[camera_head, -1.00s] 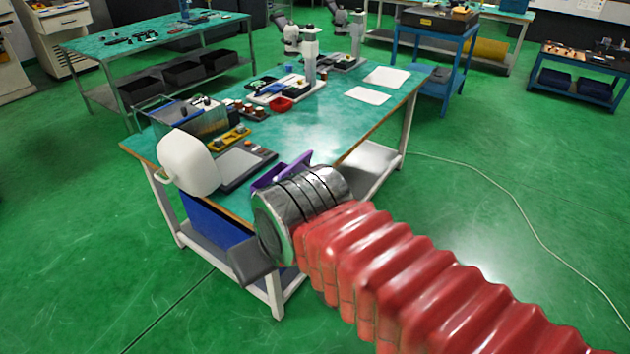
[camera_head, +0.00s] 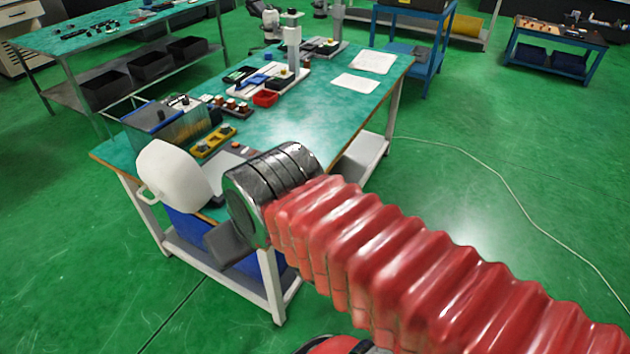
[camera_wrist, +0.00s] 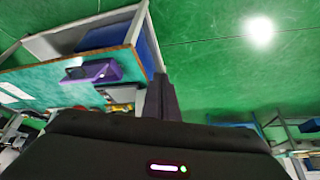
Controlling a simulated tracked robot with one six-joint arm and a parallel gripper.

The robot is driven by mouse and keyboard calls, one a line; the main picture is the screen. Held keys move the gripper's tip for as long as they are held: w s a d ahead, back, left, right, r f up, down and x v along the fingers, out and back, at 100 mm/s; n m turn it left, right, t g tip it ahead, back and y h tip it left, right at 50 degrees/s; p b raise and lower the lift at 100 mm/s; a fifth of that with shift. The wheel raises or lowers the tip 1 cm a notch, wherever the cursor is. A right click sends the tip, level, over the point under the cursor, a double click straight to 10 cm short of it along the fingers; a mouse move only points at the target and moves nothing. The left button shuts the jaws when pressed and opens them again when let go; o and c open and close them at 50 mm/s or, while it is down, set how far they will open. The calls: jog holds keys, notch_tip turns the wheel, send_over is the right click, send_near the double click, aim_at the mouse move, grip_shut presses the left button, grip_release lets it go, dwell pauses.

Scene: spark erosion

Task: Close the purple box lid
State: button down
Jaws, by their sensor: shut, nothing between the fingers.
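The purple box (camera_wrist: 98,72) shows small in the wrist view, on the green table top near its edge, with a dark patch on its left end. It is too small there to tell how its lid stands. In the head view my arm's wrist hides the box. My gripper (camera_wrist: 163,96) shows in the wrist view as two dark fingers together, empty, to the right of the box and apart from it. In the head view the fingers are not clearly seen.
Green floor right of the table is free except for a thin cable (camera_head: 505,185).

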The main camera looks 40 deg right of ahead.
jog(key=shift+w+a, duration=0.1)
jog(key=shift+w, duration=0.15)
jog(key=w+d+f+m+g+y, duration=0.1)
jog(key=w+d+f+m+y, duration=0.2)
jog(key=d+f+m, duration=0.35)
jog(key=w+d+f+m+y, duration=0.35)
jog(key=d+m, duration=0.35)
jog(key=m, duration=0.4)
jog(key=s+d+f+m+t, duration=0.1)
jog(key=d+f+m+t, duration=0.1)
jog(key=d+m, duration=0.3)
jog(key=s+d+f+m+t+h, duration=0.1)
jog(key=d+m+t, duration=0.3)
jog(key=d, duration=0.5)
jog(key=s+d+f+m+t+h, duration=0.1)
jog(key=d+f+m+t, duration=0.1)
jog(key=d+m, duration=0.3)
jog(key=d+f, duration=0.1)
jog(key=d, duration=0.1)
jog(key=shift+s+d+f+m+t, duration=0.2)
jog(key=shift+s+d+m+t, duration=0.1)
jog(key=shift+m+t, duration=0.1)
